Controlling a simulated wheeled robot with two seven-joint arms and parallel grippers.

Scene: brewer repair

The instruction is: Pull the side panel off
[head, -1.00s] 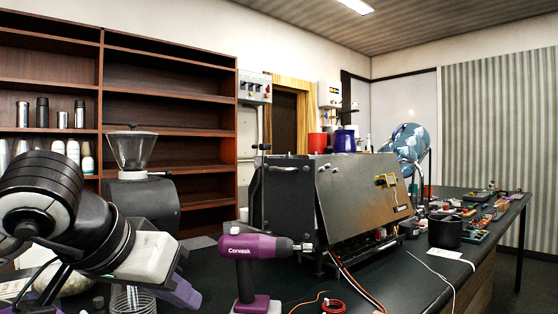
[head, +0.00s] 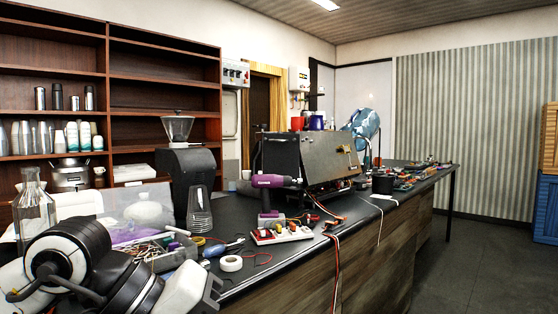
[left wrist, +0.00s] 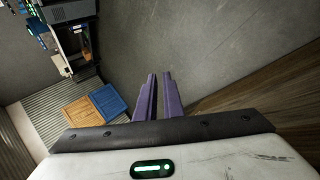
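The brewer (head: 280,154) stands on the dark counter beyond the middle of the head view. Its flat dark grey side panel (head: 330,160) is in place on the side facing me, with a small yellow part (head: 345,149) on it. My left arm comes in at the bottom left of the head view, well apart from the brewer; its fingers are out of that frame. In the left wrist view the purple fingers of my left gripper (left wrist: 159,76) stand apart with nothing between them, over bare floor. My right gripper is not in view.
A purple drill (head: 272,182) stands in front of the brewer. A power strip (head: 281,233), a tape roll (head: 231,264), a tool tray (head: 160,250) and a grinder (head: 186,172) crowd the counter (head: 270,280). Floor (head: 465,270) is free at right; blue crates (head: 547,208) stand there.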

